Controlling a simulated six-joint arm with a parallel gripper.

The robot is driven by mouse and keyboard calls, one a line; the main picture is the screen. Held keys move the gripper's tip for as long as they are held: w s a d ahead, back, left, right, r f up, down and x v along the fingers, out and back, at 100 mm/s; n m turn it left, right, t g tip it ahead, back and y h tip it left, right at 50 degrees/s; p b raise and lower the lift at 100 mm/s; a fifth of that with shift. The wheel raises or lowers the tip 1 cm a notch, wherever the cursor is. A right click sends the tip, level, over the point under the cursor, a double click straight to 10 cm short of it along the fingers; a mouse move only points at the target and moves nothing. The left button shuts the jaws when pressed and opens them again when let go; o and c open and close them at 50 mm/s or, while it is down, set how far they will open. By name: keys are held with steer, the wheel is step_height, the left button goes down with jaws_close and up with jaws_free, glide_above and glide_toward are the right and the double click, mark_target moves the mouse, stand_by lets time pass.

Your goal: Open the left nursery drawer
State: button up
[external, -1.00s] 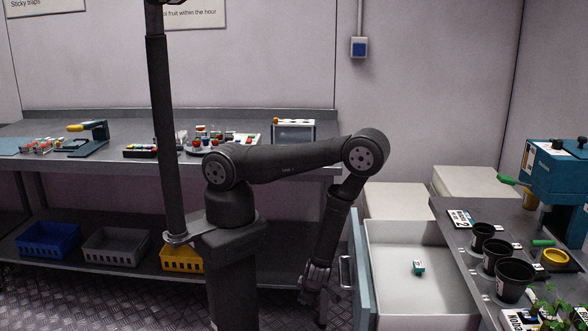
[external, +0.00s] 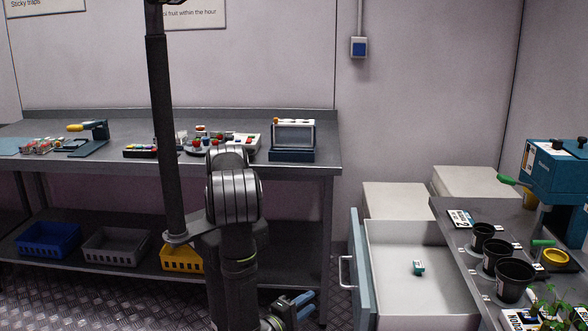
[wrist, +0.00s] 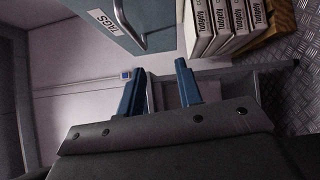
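A drawer (external: 405,292) stands pulled out of the right-hand bench in the external view. Its blue-grey front (external: 361,268) with a metal handle (external: 345,272) faces left, and a small teal item (external: 418,267) lies inside. In the wrist view a blue-grey front (wrist: 98,12) with a TAGS label and a bar handle (wrist: 128,30) shows at the top; I cannot tell for sure whether it is the same drawer. My gripper (external: 306,303) is low, left of the drawer handle and apart from it. Its two blue fingers are spread and empty in the wrist view (wrist: 160,68).
Black pots (external: 496,254) and a teal machine (external: 556,178) stand on the right bench. The back bench (external: 80,135) holds trays and devices, with blue, grey and yellow crates on its lower shelf. White boxes (wrist: 222,25) show in the wrist view.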

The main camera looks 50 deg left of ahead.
mark_target(340, 270)
steer(key=s+r+t, duration=0.1)
steer(key=s+r, duration=0.1)
steer(key=s, duration=0.2)
steer(key=shift+h, duration=0.6)
steer(key=w, duration=0.5)
steer(key=w+r, duration=0.1)
steer(key=w, duration=0.5)
steer(key=w+r, duration=0.1)
steer(key=w, duration=0.5)
steer(key=shift+r, duration=0.25)
jaws_close()
